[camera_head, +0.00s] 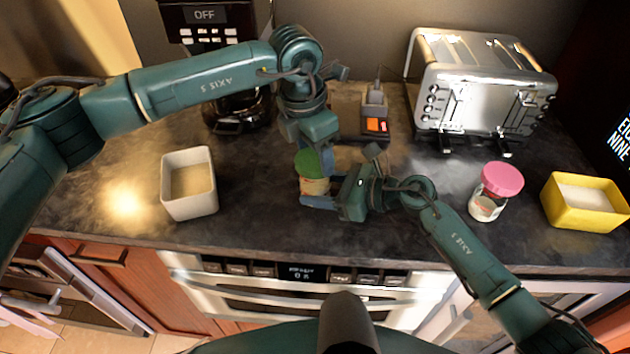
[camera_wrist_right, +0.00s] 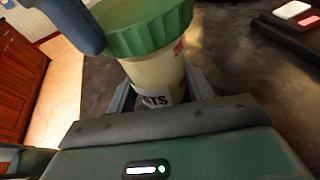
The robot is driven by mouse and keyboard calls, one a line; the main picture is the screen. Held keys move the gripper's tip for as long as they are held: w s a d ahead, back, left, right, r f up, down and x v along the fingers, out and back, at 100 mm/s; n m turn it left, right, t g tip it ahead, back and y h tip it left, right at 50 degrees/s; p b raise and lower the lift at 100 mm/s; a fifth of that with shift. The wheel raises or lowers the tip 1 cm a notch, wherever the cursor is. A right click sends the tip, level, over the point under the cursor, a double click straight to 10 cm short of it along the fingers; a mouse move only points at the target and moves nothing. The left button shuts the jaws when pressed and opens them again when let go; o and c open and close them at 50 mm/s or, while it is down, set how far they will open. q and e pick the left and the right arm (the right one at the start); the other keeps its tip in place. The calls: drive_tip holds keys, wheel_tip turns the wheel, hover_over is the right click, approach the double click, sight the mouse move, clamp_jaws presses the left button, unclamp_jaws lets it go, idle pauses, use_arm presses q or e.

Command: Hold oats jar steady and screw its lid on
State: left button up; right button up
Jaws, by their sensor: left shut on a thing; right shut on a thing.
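The oats jar (camera_head: 316,187) stands on the dark counter in the middle of the head view. Its label, partly hidden, reads "ATS" on the jar in the right wrist view (camera_wrist_right: 158,82). The ribbed green lid (camera_head: 307,163) sits on the jar's mouth; it fills the top of the right wrist view (camera_wrist_right: 148,30). My right gripper (camera_head: 317,193) comes in from the right, low, and is shut around the jar body. My left gripper (camera_head: 310,160) reaches down from above and is shut on the lid. How tight the lid is cannot be seen.
A white square container (camera_head: 190,205) stands to the left. A pink-lidded jar (camera_head: 490,205) and a yellow container (camera_head: 585,222) stand to the right. A chrome toaster (camera_head: 480,85), a small device with a lit orange display (camera_head: 376,124) and a coffee maker (camera_head: 212,35) are behind.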

use_arm(q)
drive_tip(key=shift+c, duration=0.5)
drive_tip(key=m, duration=0.3)
drive_tip(key=shift+a+g, duration=0.1)
drive_tip(key=shift+g, duration=0.2)
drive_tip(key=m, duration=0.4)
drive_tip(key=shift+w+g, duration=0.1)
drive_tip(key=shift+g, duration=0.2)
drive_tip(key=m+g, duration=0.1)
drive_tip(key=m, duration=0.5)
drive_tip(key=shift+m, duration=0.4)
drive_tip(key=o, duration=1)
drive_tip(key=shift+r, duration=2.5)
